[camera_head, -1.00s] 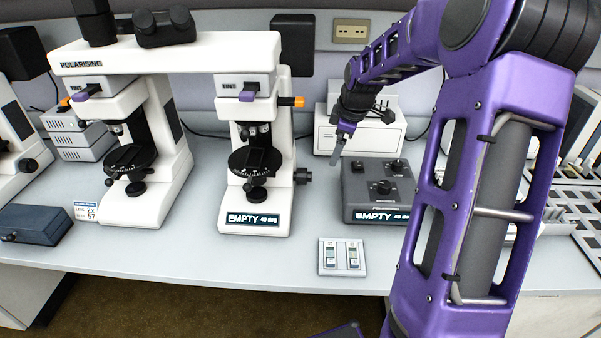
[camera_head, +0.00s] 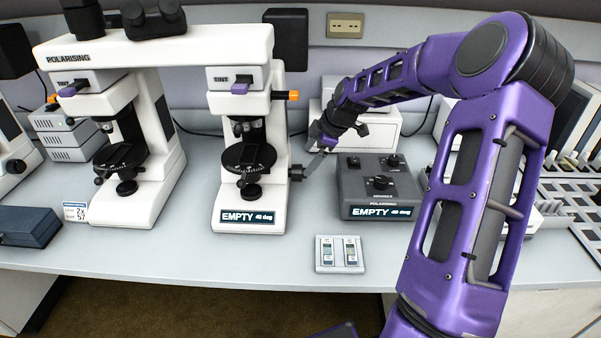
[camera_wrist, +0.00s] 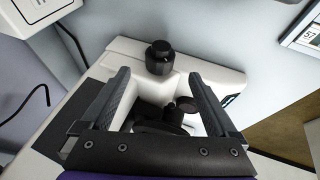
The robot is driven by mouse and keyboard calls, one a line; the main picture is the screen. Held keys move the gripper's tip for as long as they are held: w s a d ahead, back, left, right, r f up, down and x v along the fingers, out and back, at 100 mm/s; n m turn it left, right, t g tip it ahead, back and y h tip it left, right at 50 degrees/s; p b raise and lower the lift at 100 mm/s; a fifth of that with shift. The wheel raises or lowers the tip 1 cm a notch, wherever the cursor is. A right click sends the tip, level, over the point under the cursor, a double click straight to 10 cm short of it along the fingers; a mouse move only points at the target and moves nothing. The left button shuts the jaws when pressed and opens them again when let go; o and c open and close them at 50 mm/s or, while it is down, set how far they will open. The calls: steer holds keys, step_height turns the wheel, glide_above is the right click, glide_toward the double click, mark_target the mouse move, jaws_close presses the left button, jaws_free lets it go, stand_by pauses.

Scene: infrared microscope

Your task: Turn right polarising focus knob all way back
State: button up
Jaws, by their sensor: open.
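The right polarising microscope stand (camera_head: 240,185) is white, with a black round stage and an "EMPTY" label at its base. Its black focus knob (camera_head: 296,172) sticks out low on the right side. In the wrist view the knob (camera_wrist: 160,58) stands out from the white body, just beyond and between my fingertips. My gripper (camera_head: 314,166) is beside the knob, on its right. In the wrist view my gripper (camera_wrist: 160,76) is open, with one finger either side of the knob's line. Nothing is held. I cannot tell whether the fingers touch the knob.
A dark grey control box (camera_head: 378,187) with black knobs stands right of the knob, close under my arm. A white box (camera_head: 365,130) stands behind my wrist. The left stand (camera_head: 135,185) is farther left. A small white panel (camera_head: 339,254) lies in front; the bench around it is clear.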

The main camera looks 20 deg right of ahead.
mark_target(301, 168)
steer(key=b+x, duration=0.1)
steer(key=x, duration=0.6)
steer(key=shift+a+f, duration=0.1)
steer(key=c, duration=1.4)
